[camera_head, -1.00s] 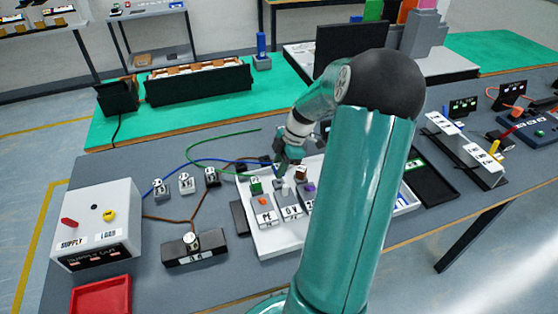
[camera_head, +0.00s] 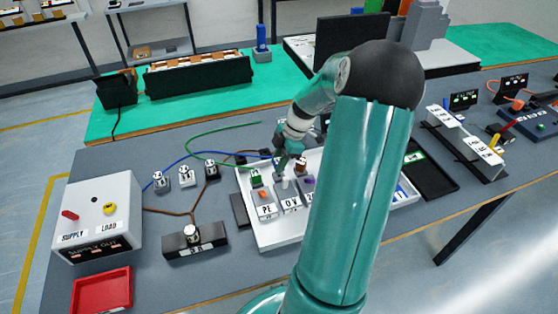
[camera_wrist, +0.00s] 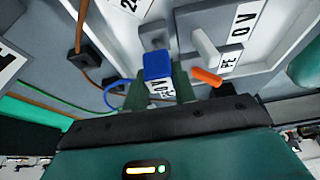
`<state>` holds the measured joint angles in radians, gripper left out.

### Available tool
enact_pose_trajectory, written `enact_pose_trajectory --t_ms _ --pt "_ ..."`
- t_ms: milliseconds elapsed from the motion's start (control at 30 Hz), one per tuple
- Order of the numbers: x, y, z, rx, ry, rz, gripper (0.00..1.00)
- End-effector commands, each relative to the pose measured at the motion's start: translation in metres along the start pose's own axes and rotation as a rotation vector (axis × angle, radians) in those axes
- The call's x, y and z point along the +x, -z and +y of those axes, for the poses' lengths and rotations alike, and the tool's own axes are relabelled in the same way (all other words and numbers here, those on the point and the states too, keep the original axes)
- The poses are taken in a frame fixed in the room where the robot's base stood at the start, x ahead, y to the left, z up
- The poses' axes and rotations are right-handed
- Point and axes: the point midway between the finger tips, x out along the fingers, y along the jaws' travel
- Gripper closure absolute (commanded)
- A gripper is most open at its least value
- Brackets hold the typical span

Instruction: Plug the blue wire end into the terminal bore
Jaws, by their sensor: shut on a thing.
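My gripper (camera_wrist: 160,88) is shut on the blue wire end (camera_wrist: 157,66), a blue block with a white "0V" label. In the head view my gripper (camera_head: 284,160) is over the white tray, just behind the terminal blocks, and partly hides the wire end. The blue wire (camera_head: 205,154) runs from there left across the table. The "0V" terminal block (camera_head: 289,203) stands between the "PE" block (camera_head: 264,205) and a partly hidden one. In the wrist view, a white peg (camera_wrist: 204,47) rises beside the "0V" label. I cannot make out the bore or whether the end touches it.
The white tray (camera_head: 262,240) holds the terminal blocks. A green wire (camera_head: 215,136) and a brown wire (camera_head: 180,213) lie to the left. The supply box (camera_head: 95,215) and red tray (camera_head: 101,291) are at far left. A black tray (camera_head: 432,177) is at right.

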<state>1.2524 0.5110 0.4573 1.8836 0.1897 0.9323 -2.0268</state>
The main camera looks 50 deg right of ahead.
Motion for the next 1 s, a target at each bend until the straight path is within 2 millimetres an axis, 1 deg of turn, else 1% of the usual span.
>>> enact_pose_trajectory --t_ms 633,1000 --pt "-0.0001 -0.0001 0.0000 0.000 0.000 0.000 0.96" --pt "0.0060 -0.0026 -0.0001 0.000 0.001 0.000 0.96"
